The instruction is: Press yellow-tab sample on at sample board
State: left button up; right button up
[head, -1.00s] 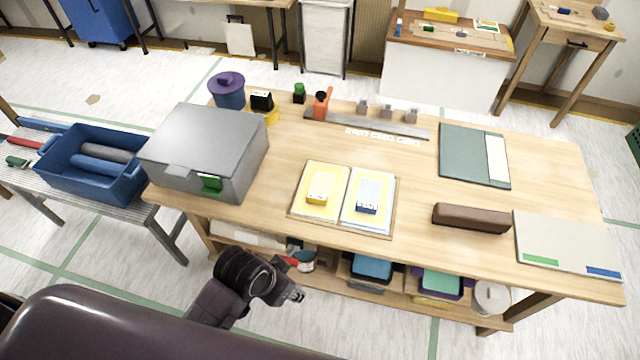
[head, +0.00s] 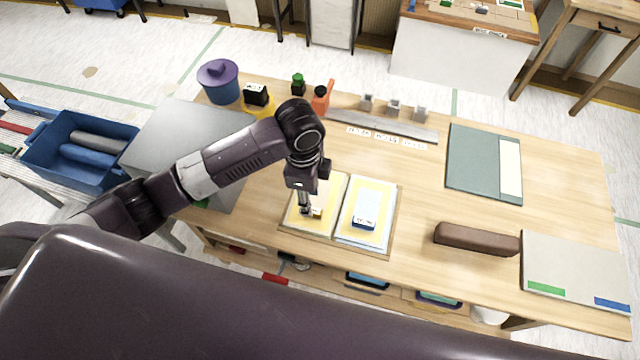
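The yellow-tab sample (head: 333,193) is a pale sheet with a yellow border in the left half of a shallow wooden tray (head: 288,228). Its yellow tab block (head: 317,213) is partly hidden by my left gripper (head: 307,209). The gripper points down at the block, and I cannot tell whether its fingers have closed on it. A light grey board (head: 580,258) with green and blue strips lies at the table's right end; it may be the sample board. A dark green board (head: 475,160) with a cream strip lies behind it. My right gripper is out of view.
A blue-tab sample (head: 378,190) fills the tray's right half. A brown bar (head: 476,239) lies between tray and grey board. A grey case (head: 165,140) stands left, partly under my arm.

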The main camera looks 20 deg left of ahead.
pick_arm(q)
jog(key=shift+w+a+r, duration=0.15)
jog(key=shift+w+a, duration=0.45)
jog(key=shift+w, duration=0.05)
jog(key=shift+a, duration=0.15)
jog(key=shift+s+f, duration=0.1)
jog(key=shift+f, duration=0.3)
jog(key=f, duration=0.1)
jog(key=p, duration=0.1)
jog(key=f, duration=0.1)
jog(key=shift+s+a+f, duration=0.1)
jog(key=shift+s+f, duration=0.15)
jog(key=shift+f, duration=0.1)
notch_tip(320, 180, down, 3)
jog(key=shift+w+a+f+m+p, duration=0.1)
jog(key=shift+w+f+m+p, duration=0.15)
jog(key=shift+p, duration=0.3)
jog(key=shift+s+f, duration=0.1)
jog(key=shift+f, duration=0.05)
jog(key=c, duration=0.9)
grip_shut()
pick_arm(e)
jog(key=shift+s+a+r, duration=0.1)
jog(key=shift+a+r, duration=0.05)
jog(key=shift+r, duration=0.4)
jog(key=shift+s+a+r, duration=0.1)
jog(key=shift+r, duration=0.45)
